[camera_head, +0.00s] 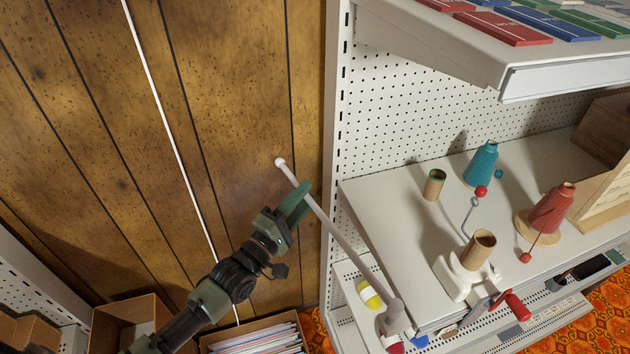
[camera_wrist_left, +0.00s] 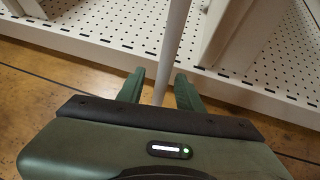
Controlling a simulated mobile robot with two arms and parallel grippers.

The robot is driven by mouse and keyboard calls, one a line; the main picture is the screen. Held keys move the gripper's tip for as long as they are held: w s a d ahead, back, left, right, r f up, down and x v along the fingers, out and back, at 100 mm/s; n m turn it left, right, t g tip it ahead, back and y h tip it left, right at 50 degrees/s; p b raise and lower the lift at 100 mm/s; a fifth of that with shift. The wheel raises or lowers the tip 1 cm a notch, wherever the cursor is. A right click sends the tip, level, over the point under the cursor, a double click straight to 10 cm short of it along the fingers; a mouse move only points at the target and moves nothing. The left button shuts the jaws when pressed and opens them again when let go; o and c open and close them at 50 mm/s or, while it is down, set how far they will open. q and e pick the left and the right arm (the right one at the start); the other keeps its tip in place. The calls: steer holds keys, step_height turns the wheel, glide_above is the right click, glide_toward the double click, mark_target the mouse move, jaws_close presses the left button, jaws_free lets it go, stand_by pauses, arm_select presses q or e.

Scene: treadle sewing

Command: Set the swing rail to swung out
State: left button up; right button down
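The swing rail (camera_head: 340,237) is a thin pale grey rod with a white ball at its free end. In the head view it slants from a thicker grey joint at the shelf's front left corner up and left, its ball in front of the wood-panelled wall. My left gripper (camera_head: 300,203) is at the rail near the ball end. In the left wrist view the rail (camera_wrist_left: 173,45) passes between my two green fingers (camera_wrist_left: 160,88), with a narrow gap showing on each side. The fingers look open around the rail. My right gripper is out of view.
The white shelf (camera_head: 400,222) right of the rail holds a teal cone (camera_head: 482,163), a red cone (camera_head: 551,209) and cardboard tubes. An upper shelf (camera_head: 440,40) overhangs it. Cardboard boxes (camera_head: 128,320) stand below my left arm.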

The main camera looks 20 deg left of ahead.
arm_select(q)
steer(key=x, duration=0.4)
steer(key=shift+f+p, duration=0.1)
steer(key=shift+p, duration=0.2)
jaws_close()
stand_by(1.1)
